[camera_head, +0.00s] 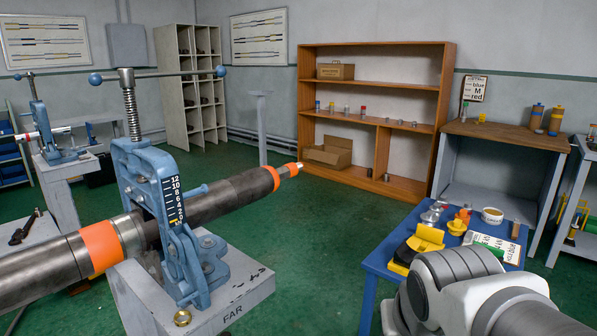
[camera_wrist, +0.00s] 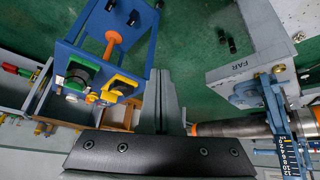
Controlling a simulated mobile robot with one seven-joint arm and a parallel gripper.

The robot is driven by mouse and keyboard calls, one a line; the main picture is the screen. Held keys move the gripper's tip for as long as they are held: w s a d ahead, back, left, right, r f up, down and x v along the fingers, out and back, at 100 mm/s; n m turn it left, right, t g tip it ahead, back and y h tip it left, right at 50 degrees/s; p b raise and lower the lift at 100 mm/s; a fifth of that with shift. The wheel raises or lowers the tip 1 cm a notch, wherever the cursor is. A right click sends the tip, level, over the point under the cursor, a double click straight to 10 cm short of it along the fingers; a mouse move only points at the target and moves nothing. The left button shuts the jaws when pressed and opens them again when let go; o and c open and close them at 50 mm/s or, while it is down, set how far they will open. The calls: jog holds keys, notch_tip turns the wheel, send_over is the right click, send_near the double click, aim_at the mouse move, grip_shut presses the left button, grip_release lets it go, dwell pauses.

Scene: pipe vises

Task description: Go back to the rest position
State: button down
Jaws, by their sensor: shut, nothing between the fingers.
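My gripper (camera_wrist: 164,75) shows in the wrist view as two grey fingers, closed together and empty. They point out over the green floor, apart from the objects. My white and grey arm fills the lower right of the head view; the fingers are hidden there. The blue pipe vise (camera_head: 165,195) stands on a pedestal marked FAR (camera_head: 205,315), with a dark pipe (camera_head: 232,196) with orange bands through it. In the wrist view the vise (camera_wrist: 280,125) is at the right, with the pipe (camera_wrist: 235,129) ending near the fingers.
A blue table (camera_head: 375,262) with yellow holders, a tin and cards stands beside my arm; it is at upper left in the wrist view (camera_wrist: 75,50). A wooden shelf (camera_head: 375,45), a workbench (camera_head: 505,135) and another vise (camera_head: 50,140) stand farther off. Green floor lies open between.

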jog(key=s+r, duration=0.2)
jog(key=s, duration=0.5)
notch_tip(320, 180, up, 19)
jog(key=p, duration=1.9)
jog(key=shift+w+a+r+n+g+y, duration=0.2)
jog(key=shift+w+n+g+y, duration=0.1)
jog(key=shift+w+g+y, duration=0.1)
jog(key=shift+f, duration=0.1)
